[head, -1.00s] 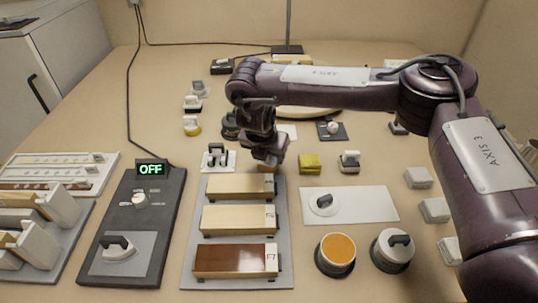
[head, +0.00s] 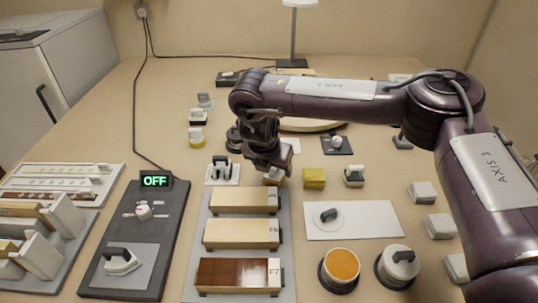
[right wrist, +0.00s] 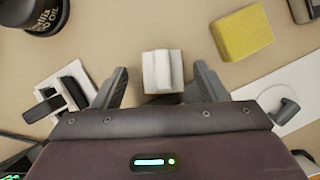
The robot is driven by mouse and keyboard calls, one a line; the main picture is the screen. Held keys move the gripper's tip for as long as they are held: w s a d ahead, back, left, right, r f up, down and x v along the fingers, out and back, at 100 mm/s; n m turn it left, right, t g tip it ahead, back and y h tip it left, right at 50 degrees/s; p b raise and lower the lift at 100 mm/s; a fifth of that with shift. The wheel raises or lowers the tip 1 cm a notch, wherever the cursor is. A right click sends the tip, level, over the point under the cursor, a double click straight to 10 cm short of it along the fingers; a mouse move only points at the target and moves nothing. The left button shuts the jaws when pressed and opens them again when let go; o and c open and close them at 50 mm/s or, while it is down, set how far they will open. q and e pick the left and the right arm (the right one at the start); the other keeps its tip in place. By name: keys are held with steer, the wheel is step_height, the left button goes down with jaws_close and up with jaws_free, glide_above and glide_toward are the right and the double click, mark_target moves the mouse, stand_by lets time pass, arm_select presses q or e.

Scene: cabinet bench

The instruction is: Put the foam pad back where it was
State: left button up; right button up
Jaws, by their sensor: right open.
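A small white block with a raised grip and a tan underside (right wrist: 162,72) stands on the bench between my right gripper's fingers (right wrist: 160,82) in the right wrist view. The fingers are open, with a gap on each side of the block. In the head view this block (head: 273,179) is partly hidden under my right gripper (head: 270,168), just behind the grey rack of wooden blocks. A yellow, sponge-like block (head: 313,178) lies to its right, also in the right wrist view (right wrist: 242,33). No label shows which one is the foam pad. My left gripper is out of view.
The grey rack (head: 204,262) holds several wooden blocks in front. A white plate with a knob (head: 370,220) is at right, and a small white holder with black parts (head: 222,172) at left. A dark panel reading OFF (head: 150,215) stands further left. Round tins and white blocks stand at right.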

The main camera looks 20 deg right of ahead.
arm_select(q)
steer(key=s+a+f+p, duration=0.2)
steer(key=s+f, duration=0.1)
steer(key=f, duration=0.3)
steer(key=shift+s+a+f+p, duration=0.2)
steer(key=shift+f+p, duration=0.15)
arm_select(e)
steer(key=v, duration=1.1)
